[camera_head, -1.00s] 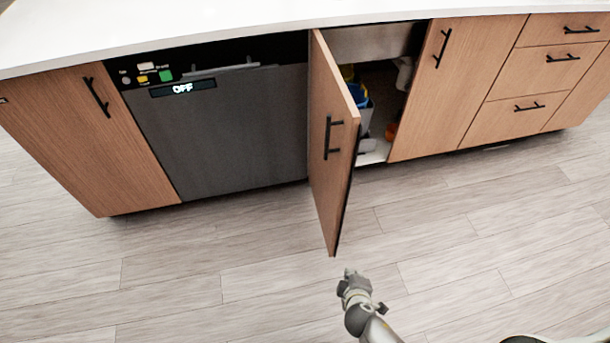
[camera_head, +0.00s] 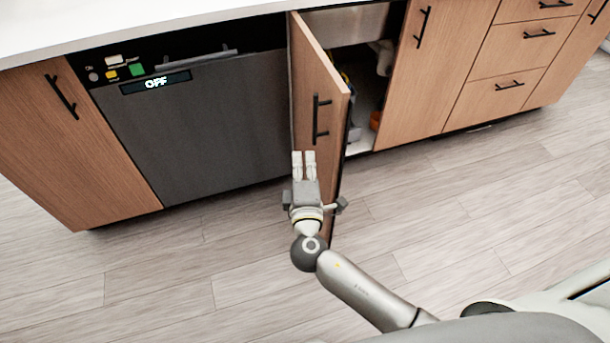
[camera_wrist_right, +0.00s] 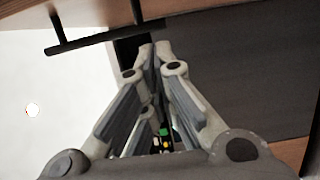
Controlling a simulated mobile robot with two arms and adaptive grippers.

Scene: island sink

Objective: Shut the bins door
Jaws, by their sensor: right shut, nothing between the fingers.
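The wooden bins door (camera_head: 311,90) stands open, swung out from the island between the dishwasher and the right-hand cabinet. Its black bar handle (camera_head: 320,119) is on the face turned toward the dishwasher. My right gripper (camera_head: 304,155) is shut and empty. In the head view it overlaps the lower part of the door, below the handle, and hides some of it; I cannot tell whether it touches. In the right wrist view the closed fingers (camera_wrist_right: 155,50) point up the picture, and a black handle (camera_wrist_right: 95,38) shows at upper left. My left gripper is not in view.
The dark dishwasher (camera_head: 210,135) with an OFF display is left of the door. The opened cabinet (camera_head: 368,80) holds bins, partly hidden, and an orange item (camera_head: 375,120). A closed wooden cabinet door (camera_head: 420,80) and drawers are to the right. Plank floor (camera_head: 450,220) in front is clear.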

